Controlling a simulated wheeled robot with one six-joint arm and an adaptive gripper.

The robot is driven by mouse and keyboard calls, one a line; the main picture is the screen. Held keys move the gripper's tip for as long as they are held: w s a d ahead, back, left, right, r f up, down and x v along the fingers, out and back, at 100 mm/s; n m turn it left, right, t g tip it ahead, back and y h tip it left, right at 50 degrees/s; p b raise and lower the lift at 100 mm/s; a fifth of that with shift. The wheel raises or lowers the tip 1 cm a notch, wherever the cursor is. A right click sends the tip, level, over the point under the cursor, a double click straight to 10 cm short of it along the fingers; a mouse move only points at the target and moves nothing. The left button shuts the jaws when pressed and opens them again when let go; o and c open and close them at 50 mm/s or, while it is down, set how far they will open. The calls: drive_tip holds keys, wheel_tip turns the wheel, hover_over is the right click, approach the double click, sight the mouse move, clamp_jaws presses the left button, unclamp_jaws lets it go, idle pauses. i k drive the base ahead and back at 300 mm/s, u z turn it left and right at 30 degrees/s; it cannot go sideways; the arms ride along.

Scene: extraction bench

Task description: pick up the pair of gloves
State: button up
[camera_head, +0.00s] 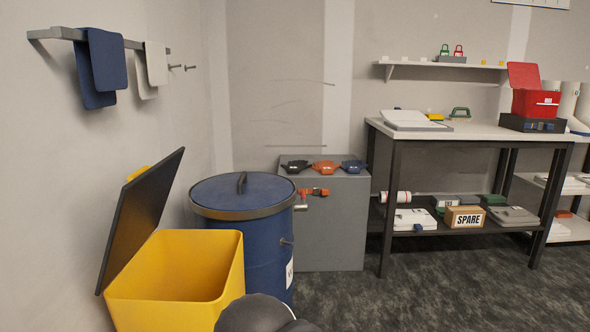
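I cannot make out a pair of gloves for certain in this view. Two cloth-like items hang from a grey wall rail (60,33) at the upper left: a dark blue one (107,62) and an off-white one (156,65). They look more like folded cloths than gloves. Three small dark-strapped items lie on the grey cabinet: a black one (296,167), an orange one (325,168) and a blue one (353,167). They are too small to name. My gripper is not in view; a dark rounded part at the bottom edge seems to be my arm.
A yellow bin (176,275) with its black lid (143,215) raised stands front left, beside a lidded blue drum (250,245). The grey cabinet (340,235) is behind. A bench (490,130) with a lower shelf stands right. The dark floor before it is clear.

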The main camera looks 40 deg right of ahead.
sight(296, 165)
drive_tip(key=z, duration=2.5)
drive_tip(key=i, duration=2.7)
drive_tip(key=u, duration=2.4)
